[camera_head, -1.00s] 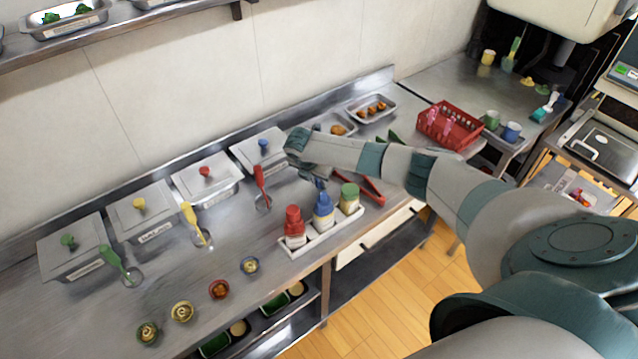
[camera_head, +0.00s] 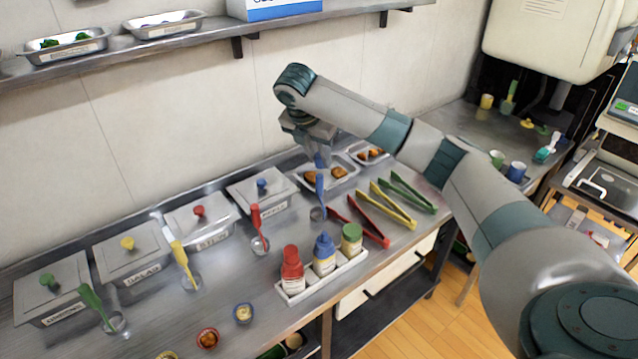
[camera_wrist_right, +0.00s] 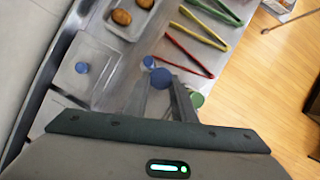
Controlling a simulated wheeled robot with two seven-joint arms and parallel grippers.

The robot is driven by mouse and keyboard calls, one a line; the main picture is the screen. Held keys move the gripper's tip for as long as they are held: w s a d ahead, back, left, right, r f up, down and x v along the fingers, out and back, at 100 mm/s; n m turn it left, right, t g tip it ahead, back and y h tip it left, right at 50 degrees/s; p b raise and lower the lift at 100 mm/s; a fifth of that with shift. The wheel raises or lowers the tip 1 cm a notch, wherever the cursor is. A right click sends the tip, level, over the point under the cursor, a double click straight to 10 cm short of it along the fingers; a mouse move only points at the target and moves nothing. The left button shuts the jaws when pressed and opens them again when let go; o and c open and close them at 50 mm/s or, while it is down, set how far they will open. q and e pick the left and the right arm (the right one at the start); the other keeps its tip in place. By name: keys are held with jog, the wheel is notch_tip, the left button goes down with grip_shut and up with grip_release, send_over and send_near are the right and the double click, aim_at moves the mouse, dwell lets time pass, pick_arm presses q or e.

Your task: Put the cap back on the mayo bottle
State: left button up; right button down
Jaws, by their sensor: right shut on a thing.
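My right gripper (camera_head: 319,161) is shut on a small blue thing, apparently a cap, in mid-air above the counter. It shows as a blue disc (camera_wrist_right: 160,78) between the fingers in the right wrist view. A white rack (camera_head: 318,284) at the counter's front holds a red-topped bottle (camera_head: 292,272), a blue-topped bottle (camera_head: 324,255) and a green-topped bottle (camera_head: 351,239). Their labels are too small to read, so I cannot tell which is mayo. The gripper is above and behind the rack. A green top (camera_wrist_right: 196,99) shows beside the fingers. My left gripper is not in view.
A blue-handled utensil (camera_head: 319,188) stands just below the gripper. Red tongs (camera_head: 369,224), yellow tongs (camera_head: 392,205) and green tongs (camera_head: 412,190) lie right of it. Lidded containers (camera_head: 198,217) line the back. A shelf (camera_head: 205,38) runs along the wall above.

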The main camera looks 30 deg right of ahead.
aim_at(319, 157)
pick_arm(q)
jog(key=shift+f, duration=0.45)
pick_arm(e)
jog(key=shift+r, duration=1.65)
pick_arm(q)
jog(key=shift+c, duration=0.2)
